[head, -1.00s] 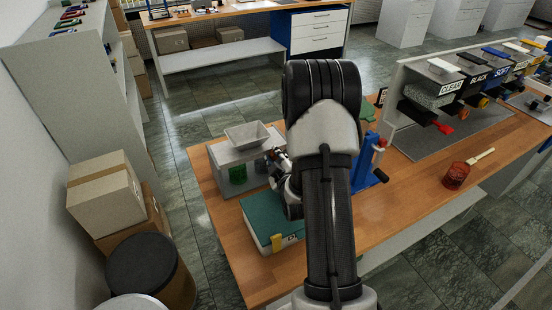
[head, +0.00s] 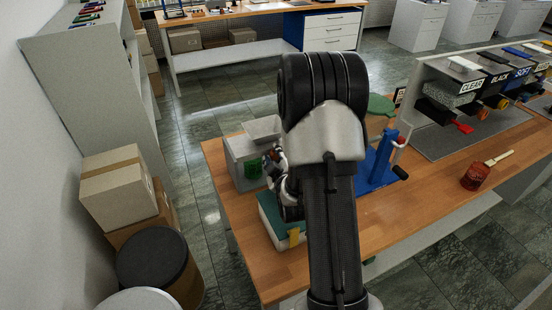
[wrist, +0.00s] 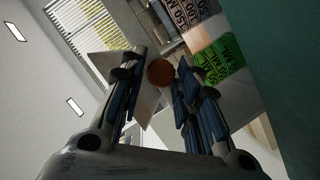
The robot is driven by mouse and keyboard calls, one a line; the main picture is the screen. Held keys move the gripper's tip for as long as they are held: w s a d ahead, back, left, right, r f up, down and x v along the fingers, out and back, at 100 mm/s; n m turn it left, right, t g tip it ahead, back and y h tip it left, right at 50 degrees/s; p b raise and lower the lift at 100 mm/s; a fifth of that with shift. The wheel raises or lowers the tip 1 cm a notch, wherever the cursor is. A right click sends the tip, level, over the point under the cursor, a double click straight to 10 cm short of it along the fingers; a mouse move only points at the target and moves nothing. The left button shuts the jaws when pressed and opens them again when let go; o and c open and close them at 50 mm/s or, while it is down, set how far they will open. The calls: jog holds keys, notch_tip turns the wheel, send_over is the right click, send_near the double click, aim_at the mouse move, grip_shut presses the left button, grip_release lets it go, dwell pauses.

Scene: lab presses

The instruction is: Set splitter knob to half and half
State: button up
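The splitter is a pale grey box (head: 236,168) with a grey hopper (head: 263,129) on top, at the left back of the wooden bench. Its round knob (wrist: 160,72) looks reddish-brown in the wrist view, and a small reddish spot shows by the gripper in the head view. My gripper (head: 277,163) is at the right side of the splitter. In the wrist view my gripper (wrist: 160,80) is open, with the knob showing in the gap between its fingers. I cannot tell how far the knob is beyond the fingertips. The knob's setting cannot be read.
A teal-topped case (head: 271,221) lies just below the gripper. A blue press (head: 378,165) stands to the right of my arm. A red jar (head: 475,177) and a dispenser rack (head: 430,75) are farther right. Cartons (head: 120,190) and a drum (head: 150,258) stand left of the bench.

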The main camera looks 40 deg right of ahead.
jog(key=shift+o, duration=1.2)
jog(key=shift+r, duration=0.1)
notch_tip(320, 180, up, 10)
